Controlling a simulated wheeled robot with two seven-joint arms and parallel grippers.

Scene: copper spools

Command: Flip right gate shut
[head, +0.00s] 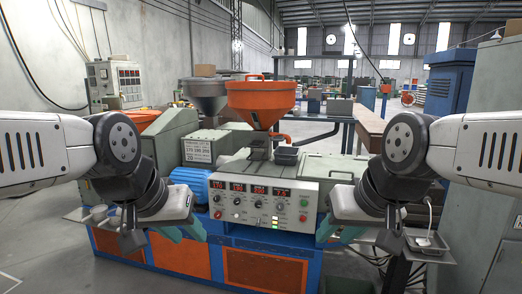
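An orange hopper (262,102) stands on the machine (325,167) at the middle of the head view. A small orange lever (281,137) shows at its neck; I cannot tell for sure whether it is the right gate or how it is set. A grey hopper (208,92) stands behind to the left. My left gripper (183,232) is low, in front of the machine's left part, with its teal fingers apart and empty. My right gripper (338,233) is low, in front of the machine's right part, also with fingers apart and empty. Both are away from the hoppers.
A control panel (263,203) with red displays and knobs faces me between the grippers. A blue motor (189,183) sits left of it. A grey tray (428,246) stands at the right, near a grey cabinet (485,225).

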